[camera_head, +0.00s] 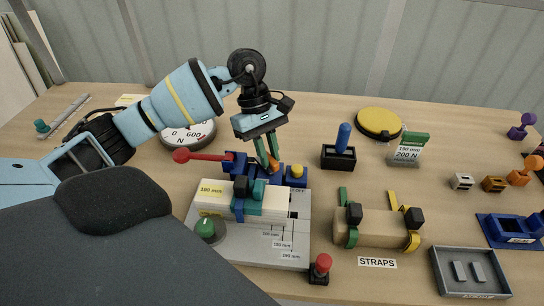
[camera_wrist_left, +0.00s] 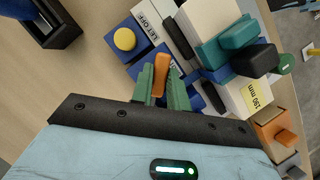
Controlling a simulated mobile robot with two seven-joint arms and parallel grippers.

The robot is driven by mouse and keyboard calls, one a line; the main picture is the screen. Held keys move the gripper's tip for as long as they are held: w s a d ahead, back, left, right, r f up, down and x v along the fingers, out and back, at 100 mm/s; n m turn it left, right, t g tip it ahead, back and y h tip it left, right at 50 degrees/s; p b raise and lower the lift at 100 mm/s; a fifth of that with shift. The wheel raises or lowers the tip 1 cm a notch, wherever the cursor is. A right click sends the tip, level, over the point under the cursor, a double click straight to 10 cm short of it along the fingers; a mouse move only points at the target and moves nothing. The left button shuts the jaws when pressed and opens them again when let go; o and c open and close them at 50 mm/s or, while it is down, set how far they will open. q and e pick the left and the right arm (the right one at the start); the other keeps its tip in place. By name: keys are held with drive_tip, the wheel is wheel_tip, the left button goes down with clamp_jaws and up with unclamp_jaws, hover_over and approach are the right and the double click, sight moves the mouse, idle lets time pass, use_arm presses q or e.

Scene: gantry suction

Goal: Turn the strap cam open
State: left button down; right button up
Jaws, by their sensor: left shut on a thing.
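My left gripper (camera_head: 267,152) reaches down over the back of the test bench. Its green fingers are shut on a small upright orange piece (camera_wrist_left: 161,75), which looks like the cam's tab. The orange piece shows only slightly in the head view (camera_head: 273,161), among blue fittings. In front of it, a blue strap (camera_head: 246,209) with teal and black parts crosses a pale block labelled 190 mm (camera_head: 211,195). The strap's teal part (camera_wrist_left: 217,45) is right of the fingers in the left wrist view. The fingers partly hide the cam's base. My right gripper is not in view.
A yellow button (camera_head: 297,171) on a blue box labelled LET OFF stands close right of the fingers. A red-ended lever (camera_head: 182,156) extends left. A black box with a blue handle (camera_head: 343,139) stands right. Clear table lies between that box and the strap rack (camera_head: 372,228).

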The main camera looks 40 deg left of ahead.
use_arm(q)
drive_tip(key=m+g+b, duration=0.1)
drive_tip(key=m+b, duration=0.1)
drive_tip(key=m, duration=0.1)
drive_tip(key=shift+w+f, duration=0.15)
drive_tip(key=m+y+b, duration=0.1)
drive_tip(key=m, duration=0.2)
drive_tip(key=shift+d+g, duration=0.1)
drive_tip(key=shift+g, duration=0.3)
drive_tip(key=shift+w+r+m+y, duration=0.15)
drive_tip(key=shift+m+y, duration=0.35)
drive_tip(key=shift+m, duration=0.7)
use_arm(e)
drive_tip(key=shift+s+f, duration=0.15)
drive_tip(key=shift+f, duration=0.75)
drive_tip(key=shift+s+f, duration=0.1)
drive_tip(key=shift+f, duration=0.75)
use_arm(q)
drive_tip(key=shift+g, duration=0.3)
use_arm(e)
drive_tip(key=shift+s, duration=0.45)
use_arm(q)
drive_tip(key=c, duration=1.4)
unclamp_jaws()
drive_tip(key=shift+o, duration=0.2)
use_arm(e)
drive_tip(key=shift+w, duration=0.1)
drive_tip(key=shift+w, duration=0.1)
